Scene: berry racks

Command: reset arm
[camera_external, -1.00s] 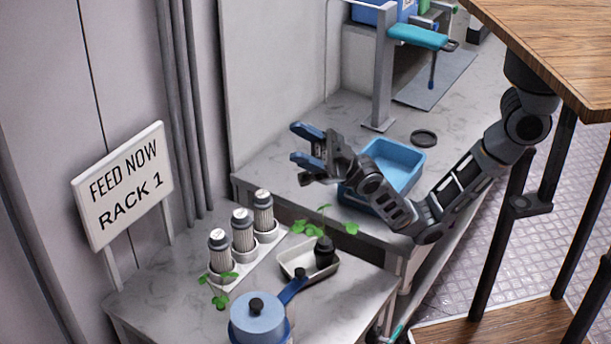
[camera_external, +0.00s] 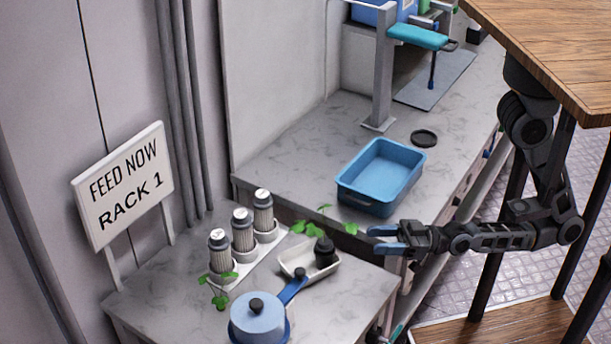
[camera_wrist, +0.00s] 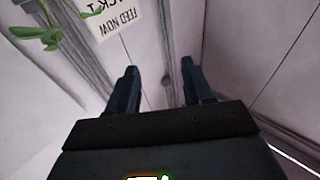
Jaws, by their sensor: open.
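My gripper (camera_external: 376,239) is open and empty, with its blue fingers pointing left. In the external view it hangs beside the front edge of the bench, in front of the blue tray and to the right of the low table's plants. My arm is folded, with the elbow low at the right. In the wrist view my gripper (camera_wrist: 157,85) shows two dark blue fingers spread apart with nothing between them.
A blue tray (camera_external: 345,187) stands on the bench. The low table holds several striped bottles (camera_external: 242,231), a white dish (camera_external: 290,270), a black pot (camera_external: 324,252) and a blue lidded pot (camera_external: 258,318). A sign (camera_external: 124,187) stands left; it also shows in the wrist view (camera_wrist: 108,20).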

